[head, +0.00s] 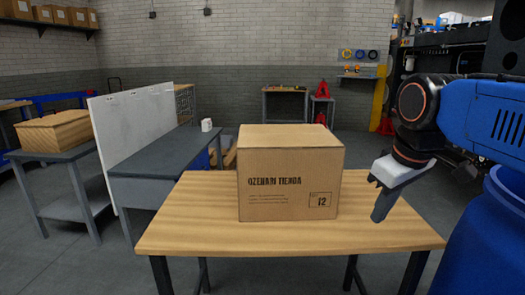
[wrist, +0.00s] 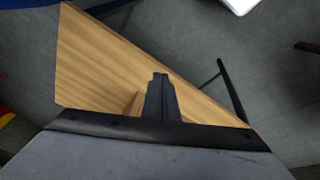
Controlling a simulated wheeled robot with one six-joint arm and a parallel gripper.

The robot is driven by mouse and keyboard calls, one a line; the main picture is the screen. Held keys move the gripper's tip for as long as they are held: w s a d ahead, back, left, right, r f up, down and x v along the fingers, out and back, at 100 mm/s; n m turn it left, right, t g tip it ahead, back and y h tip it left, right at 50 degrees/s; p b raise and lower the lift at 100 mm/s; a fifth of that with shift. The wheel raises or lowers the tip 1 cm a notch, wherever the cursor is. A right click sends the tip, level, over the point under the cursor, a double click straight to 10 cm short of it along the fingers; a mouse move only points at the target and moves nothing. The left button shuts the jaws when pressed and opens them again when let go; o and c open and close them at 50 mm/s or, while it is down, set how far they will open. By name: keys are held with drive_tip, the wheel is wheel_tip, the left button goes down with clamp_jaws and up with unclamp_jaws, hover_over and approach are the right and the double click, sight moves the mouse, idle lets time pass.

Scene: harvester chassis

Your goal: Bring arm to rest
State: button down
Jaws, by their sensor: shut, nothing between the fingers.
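My gripper (head: 380,212) hangs at the right in the head view, pointing down beside the right part of the wooden table (head: 395,232). It appears as one narrow dark finger shape below a white mount. In the wrist view my gripper (wrist: 160,78) shows its fingers together with nothing between them. The table's wooden top (wrist: 110,60) lies beyond the fingertips there. My blue and black arm (head: 455,108) reaches in from the right edge of the head view.
A closed cardboard box (head: 290,190) stands on the table, left of my gripper. A blue barrel (head: 485,245) is at the lower right, close to my arm. A grey workbench (head: 165,165) with a white panel (head: 135,125) stands at the left. Open floor lies behind the table.

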drive_tip(key=s+d+f+m, duration=0.2)
drive_tip(key=s+f, duration=0.3)
drive_tip(key=f, duration=0.3)
drive_tip(key=s+d+f+m+t, duration=0.1)
drive_tip(key=s+f+m, duration=0.2)
drive_tip(key=s+f, duration=0.2)
wheel_tip(320, 180, down, 4)
drive_tip(key=shift+d+r+m, duration=0.1)
drive_tip(key=shift+d+m, duration=0.2)
drive_tip(key=shift+d, duration=0.1)
